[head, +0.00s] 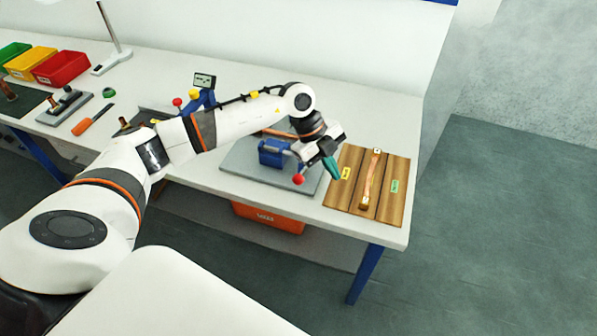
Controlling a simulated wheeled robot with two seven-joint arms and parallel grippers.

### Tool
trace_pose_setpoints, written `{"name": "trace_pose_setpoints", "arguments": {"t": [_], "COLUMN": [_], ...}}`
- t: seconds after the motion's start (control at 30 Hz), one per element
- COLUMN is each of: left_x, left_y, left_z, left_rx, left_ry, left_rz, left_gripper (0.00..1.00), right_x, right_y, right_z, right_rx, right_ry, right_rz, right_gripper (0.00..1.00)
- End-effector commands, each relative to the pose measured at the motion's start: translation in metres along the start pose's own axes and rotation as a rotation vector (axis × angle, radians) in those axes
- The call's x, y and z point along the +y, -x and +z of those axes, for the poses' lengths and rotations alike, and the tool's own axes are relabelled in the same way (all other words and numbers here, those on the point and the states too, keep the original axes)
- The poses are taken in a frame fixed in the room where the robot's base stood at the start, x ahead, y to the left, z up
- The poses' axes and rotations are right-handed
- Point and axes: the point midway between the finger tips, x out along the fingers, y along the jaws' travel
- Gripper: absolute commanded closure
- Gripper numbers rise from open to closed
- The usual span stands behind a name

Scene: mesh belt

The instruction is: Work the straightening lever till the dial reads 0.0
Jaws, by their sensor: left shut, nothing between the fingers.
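My left gripper (331,168) is shut and empty. It points down at the right end of the grey base plate (238,165), beside the wooden board. A blue fixture (275,155) stands on that plate. A red ball knob (298,179) shows at its front, just left of my gripper; I cannot tell whether they touch. A small dark display (204,80) stands behind my forearm, its reading too small to make out. Another red knob (177,102) shows near a blue part below the display. My arm hides part of this equipment. My right gripper is out of view.
A wooden board (398,170) with a copper-coloured strip (372,180) lies at the table's right end. An orange bin (268,217) sits under the table. An orange-handled tool (92,120) and a red bin (62,68) are at the left.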

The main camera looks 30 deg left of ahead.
Motion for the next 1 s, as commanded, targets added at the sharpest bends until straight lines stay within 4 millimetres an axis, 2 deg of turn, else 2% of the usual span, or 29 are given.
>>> {"name": "trace_pose_setpoints", "arguments": {"t": [0.03,0.1,0.2,0.37,0.77,1.0], "left_x": [-0.004,-0.011,-0.020,-0.028,-0.030,-0.032], "left_y": [0.017,0.034,0.055,0.074,0.077,0.068], "left_z": [-0.016,-0.035,-0.056,-0.071,-0.075,-0.078], "left_rx": [0.079,0.174,0.278,0.369,0.387,0.385], "left_ry": [0.030,0.080,0.140,0.197,0.209,0.208], "left_rz": [-0.040,-0.092,-0.141,-0.179,-0.186,-0.186], "left_gripper": [1.00,1.00,1.00,1.00,1.00,1.00], "right_x": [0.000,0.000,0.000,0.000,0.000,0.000], "right_y": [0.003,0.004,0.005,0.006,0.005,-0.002], "right_z": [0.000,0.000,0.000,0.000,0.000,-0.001], "right_rx": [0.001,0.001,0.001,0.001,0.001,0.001], "right_ry": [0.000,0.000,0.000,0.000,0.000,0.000], "right_rz": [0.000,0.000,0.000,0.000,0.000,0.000], "right_gripper": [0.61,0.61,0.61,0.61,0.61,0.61]}}
